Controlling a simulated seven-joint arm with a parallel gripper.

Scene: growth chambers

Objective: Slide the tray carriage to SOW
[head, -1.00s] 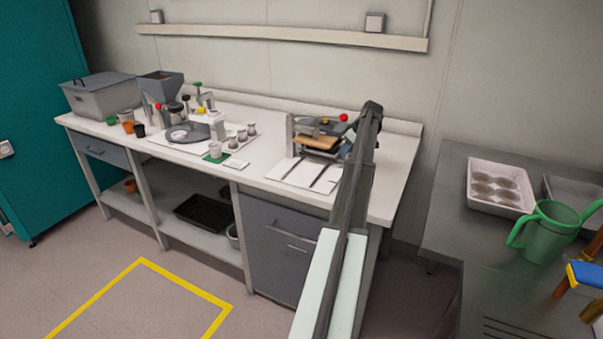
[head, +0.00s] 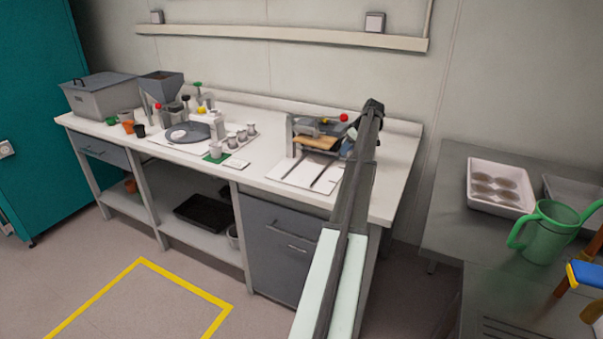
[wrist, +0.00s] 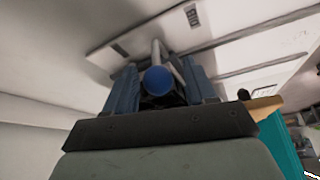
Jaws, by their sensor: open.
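The tray carriage station stands at the right end of the white bench, with a tan board (head: 317,143) under a dark upper part. Two dark rails (head: 325,178) run on a white base plate (head: 291,173) in front of it. My gripper (wrist: 160,82) is open, with its blue fingers on either side of a blue round knob (wrist: 158,80) on a pale rod. I cannot tell whether the fingers touch the knob. In the head view my arm hides most of the gripper and the knob. I cannot read any position label.
A red ball (head: 344,118) and a yellow ball sit on top of the station. A grey turntable (head: 188,132), small pots and a hopper (head: 161,86) stand to the left.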

